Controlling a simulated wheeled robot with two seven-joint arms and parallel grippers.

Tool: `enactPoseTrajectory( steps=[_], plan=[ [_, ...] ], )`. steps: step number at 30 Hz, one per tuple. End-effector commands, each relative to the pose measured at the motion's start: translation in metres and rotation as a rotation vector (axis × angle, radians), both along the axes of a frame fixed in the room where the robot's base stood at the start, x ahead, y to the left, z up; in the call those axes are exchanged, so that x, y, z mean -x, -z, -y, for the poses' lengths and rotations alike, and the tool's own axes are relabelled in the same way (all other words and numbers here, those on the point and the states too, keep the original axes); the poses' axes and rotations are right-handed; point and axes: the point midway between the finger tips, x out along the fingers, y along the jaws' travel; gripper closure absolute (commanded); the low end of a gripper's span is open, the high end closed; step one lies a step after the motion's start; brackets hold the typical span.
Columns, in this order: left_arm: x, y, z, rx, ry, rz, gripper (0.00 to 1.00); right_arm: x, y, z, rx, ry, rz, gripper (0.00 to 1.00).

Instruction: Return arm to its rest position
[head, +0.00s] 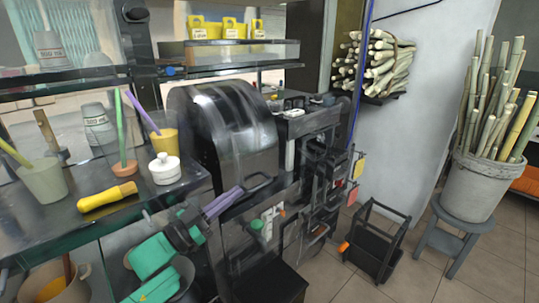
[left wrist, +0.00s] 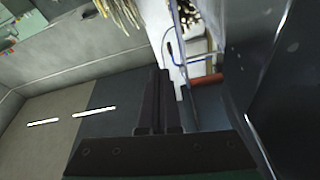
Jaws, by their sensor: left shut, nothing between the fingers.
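My left gripper (head: 232,195) comes in from the lower left in the head view, at the end of my green and dark arm. Its two fingers are together with nothing between them. It points up and right, in front of the lower part of the dark press machine (head: 225,125). I cannot tell whether it touches the machine. In the left wrist view the closed dark fingers (left wrist: 160,85) stand in the middle, with no object at their tips. My right gripper is not in view.
A glass counter at left holds a yellow-handled tool (head: 107,196), a white lidded jar (head: 165,169) and cups. A black open-frame stand (head: 377,245) is on the tiled floor. A bucket of canes (head: 475,188) stands on a blue-grey stool (head: 449,243). Floor between these is clear.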

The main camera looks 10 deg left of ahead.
Motion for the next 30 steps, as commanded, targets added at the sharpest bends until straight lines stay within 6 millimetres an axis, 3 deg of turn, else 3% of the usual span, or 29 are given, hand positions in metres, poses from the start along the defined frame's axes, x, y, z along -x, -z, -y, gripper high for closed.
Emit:
enactPoseTrajectory(
  steps=[2,5,9,12,18,25,30],
  plan=[
    [-0.002,0.025,0.006,-0.015,-0.065,-0.091,1.00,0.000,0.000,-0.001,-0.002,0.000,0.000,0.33],
    [0.001,0.081,0.009,-0.085,-0.211,-0.303,1.00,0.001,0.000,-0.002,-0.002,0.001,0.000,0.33],
    [0.038,0.160,-0.009,-0.224,-0.399,-0.650,1.00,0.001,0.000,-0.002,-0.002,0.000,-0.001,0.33],
    [0.074,0.199,-0.024,-0.306,-0.475,-0.857,1.00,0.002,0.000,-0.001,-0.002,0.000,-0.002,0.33],
    [0.152,0.246,-0.048,-0.430,-0.550,-1.194,1.00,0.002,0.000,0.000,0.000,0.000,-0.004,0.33],
    [0.238,0.271,-0.064,-0.525,-0.567,-1.512,1.00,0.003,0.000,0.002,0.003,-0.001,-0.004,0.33],
    [0.224,0.335,-0.062,-0.543,-0.559,-1.526,1.00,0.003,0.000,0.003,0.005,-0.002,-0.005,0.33]
  ],
)
